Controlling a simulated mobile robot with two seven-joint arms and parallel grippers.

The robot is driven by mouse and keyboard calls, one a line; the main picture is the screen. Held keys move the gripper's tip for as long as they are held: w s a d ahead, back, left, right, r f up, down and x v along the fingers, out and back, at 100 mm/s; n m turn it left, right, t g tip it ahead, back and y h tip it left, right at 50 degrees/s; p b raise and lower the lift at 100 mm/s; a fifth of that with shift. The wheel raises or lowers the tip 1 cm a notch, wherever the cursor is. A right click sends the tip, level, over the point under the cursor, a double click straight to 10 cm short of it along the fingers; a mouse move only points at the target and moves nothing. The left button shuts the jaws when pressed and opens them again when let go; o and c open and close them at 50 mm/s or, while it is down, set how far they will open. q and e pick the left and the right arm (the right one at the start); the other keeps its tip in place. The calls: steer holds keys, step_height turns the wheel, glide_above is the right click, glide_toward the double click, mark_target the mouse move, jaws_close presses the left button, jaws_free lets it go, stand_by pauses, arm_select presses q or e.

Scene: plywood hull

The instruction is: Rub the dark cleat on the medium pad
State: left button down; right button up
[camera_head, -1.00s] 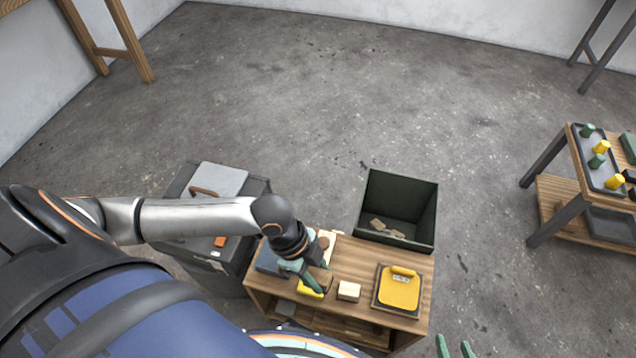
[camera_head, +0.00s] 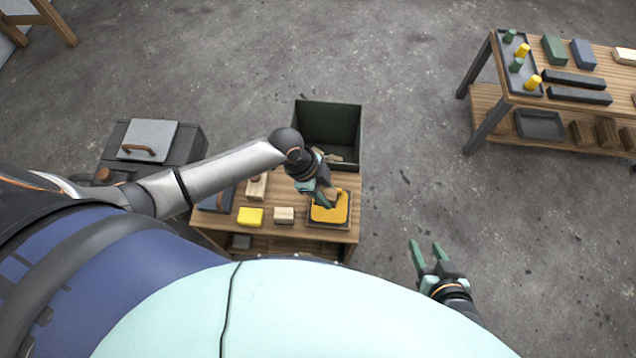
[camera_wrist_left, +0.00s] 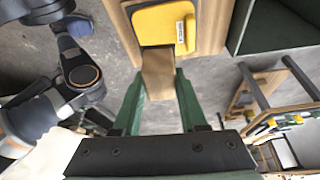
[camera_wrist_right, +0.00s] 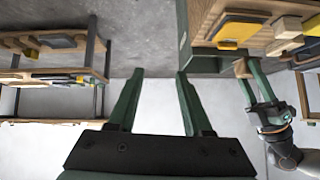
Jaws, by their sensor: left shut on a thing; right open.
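My left gripper (camera_head: 322,198) is over the yellow pad (camera_head: 341,213) on the right of the wooden bench. In the left wrist view its fingers are shut on a brown wooden block (camera_wrist_left: 158,75), which looks like the dark cleat. The block's far end overlaps the near edge of the yellow pad (camera_wrist_left: 160,25), which bears a small unreadable label. I cannot tell whether they touch. The held block (camera_wrist_right: 241,68) also shows in the right wrist view. My right gripper (camera_head: 425,246) is open and empty, over the floor right of the bench.
On the bench (camera_head: 225,228) are a dark blue pad (camera_head: 213,201), a wooden block with a knob (camera_head: 256,188), a yellow block (camera_head: 250,217) and a pale block (camera_head: 284,215). A dark green bin (camera_head: 345,128) stands behind. A second bench (camera_head: 480,110) is far right.

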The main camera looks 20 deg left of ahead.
arm_select(q)
steer(key=shift+w+d+f, duration=0.1)
steer(key=shift+w+d, duration=0.05)
steer(key=shift+d, duration=0.3)
steer(key=shift+f, duration=0.15)
steer(key=shift+f+b, duration=0.55)
steer(key=shift+b, duration=0.15)
step_height(320, 180, down, 4)
steer(key=b, duration=0.4)
steer(key=shift+r, duration=0.15)
steer(key=shift+f+b, duration=0.55)
